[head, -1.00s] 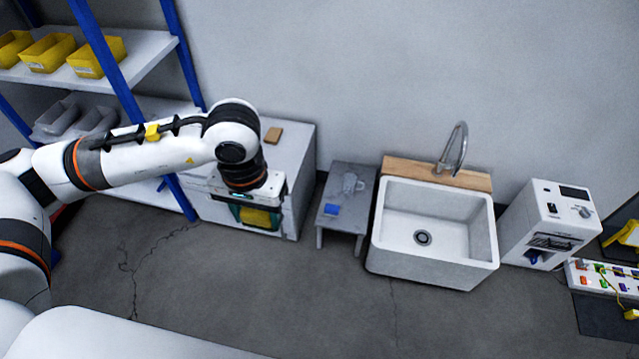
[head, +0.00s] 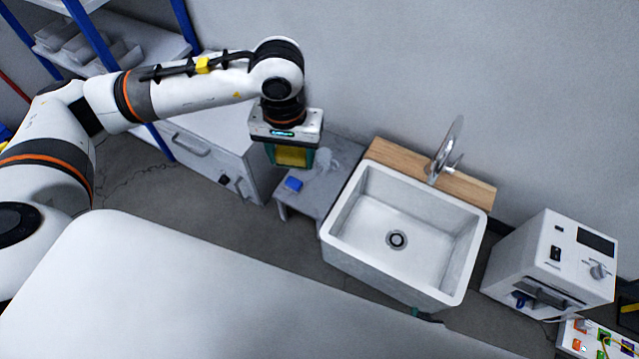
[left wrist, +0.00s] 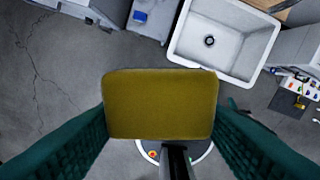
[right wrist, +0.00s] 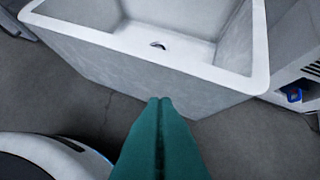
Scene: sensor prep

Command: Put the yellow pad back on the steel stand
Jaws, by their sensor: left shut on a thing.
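The yellow pad (head: 291,156) is between the fingers of my left gripper (head: 290,161), which is shut on it. In the left wrist view the pad (left wrist: 160,103) fills the middle, with a teal finger on each side. A low grey table (head: 312,197), which looks like the steel stand, is between the white cabinet and the sink. In the head view the pad overlaps the stand's back left part, held above it. My right gripper (right wrist: 162,105) has its teal fingers together, low in front of the sink; only a bit shows in the head view.
A blue block (head: 293,184) and a pale grey item (head: 327,160) are on the low table. The sink (head: 340,240) stands close on its right, the white cabinet (head: 205,158) on its left. A white machine (head: 550,260) is further right. Floor shows in front of the stand.

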